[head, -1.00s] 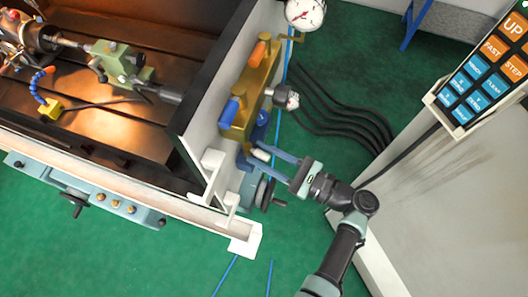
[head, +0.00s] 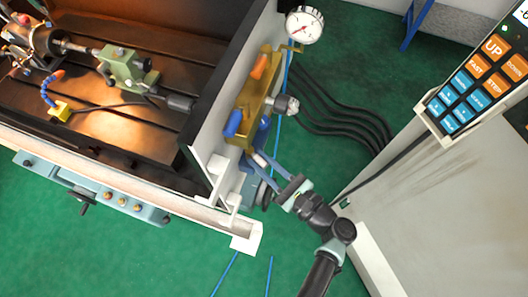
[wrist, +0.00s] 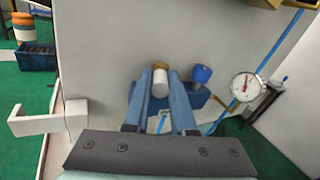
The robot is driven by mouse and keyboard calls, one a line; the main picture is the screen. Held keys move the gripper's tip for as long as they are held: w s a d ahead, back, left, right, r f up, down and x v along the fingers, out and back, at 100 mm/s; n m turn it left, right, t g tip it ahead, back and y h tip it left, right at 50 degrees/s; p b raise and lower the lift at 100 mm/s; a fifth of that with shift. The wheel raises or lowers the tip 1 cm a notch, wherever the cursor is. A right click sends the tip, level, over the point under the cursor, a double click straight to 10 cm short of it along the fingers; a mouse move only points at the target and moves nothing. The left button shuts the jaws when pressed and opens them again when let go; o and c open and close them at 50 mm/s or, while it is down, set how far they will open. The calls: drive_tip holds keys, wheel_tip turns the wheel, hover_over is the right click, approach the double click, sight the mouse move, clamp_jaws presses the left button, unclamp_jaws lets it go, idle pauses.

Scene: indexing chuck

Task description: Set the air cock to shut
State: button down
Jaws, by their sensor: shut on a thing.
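A brass block (head: 252,95) is mounted on the outside of the white machine wall, with an orange handle (head: 260,66) and a blue handle (head: 233,124). Below its lower end, my gripper (head: 258,159) has its blue fingers shut on a short white cylinder. In the wrist view the white cylinder (wrist: 160,85) has a brass end and sits between the fingertips of my gripper (wrist: 160,100). I cannot tell for certain which fitting is the air cock; the gripped cylinder may be its lever. The fingers partly hide the cylinder and what it joins.
A dial gauge (head: 304,26) stands above the brass block. A silver knob (head: 288,105) and black hoses (head: 340,115) lie to the right. A white bracket (head: 222,185) is left of my fingers. A grey cabinet with a keypad (head: 475,80) stands at right. Green floor is clear below.

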sight(247, 155)
drive_tip(key=a+m+t+h+b, duration=0.1)
drive_tip(key=m+h+b, duration=0.2)
drive_tip(key=h, duration=0.2)
drive_tip(key=s+a+m+t+h+b, duration=0.1)
drive_tip(key=m+t+h+b, duration=0.1)
drive_tip(key=m+h+b, duration=0.1)
drive_tip(key=a+m+t+h+b, duration=0.1)
drive_tip(key=m+t+h+b, duration=0.1)
drive_tip(key=m+h, duration=0.3)
drive_tip(key=shift+s+a+f+h+b, duration=0.15)
drive_tip(key=shift+h+b, duration=0.15)
drive_tip(key=shift+h, duration=0.5)
drive_tip(key=shift+a+h+b, duration=0.1)
drive_tip(key=shift+h+b, duration=0.2)
drive_tip(key=shift+h, duration=0.5)
drive_tip(key=shift+a+r, duration=0.1)
drive_tip(key=shift+r, duration=0.1)
drive_tip(key=c, duration=0.8)
unclamp_jaws()
drive_tip(key=shift+o, duration=0.2)
drive_tip(key=shift+a, duration=0.15)
drive_tip(key=shift+s+f, duration=0.1)
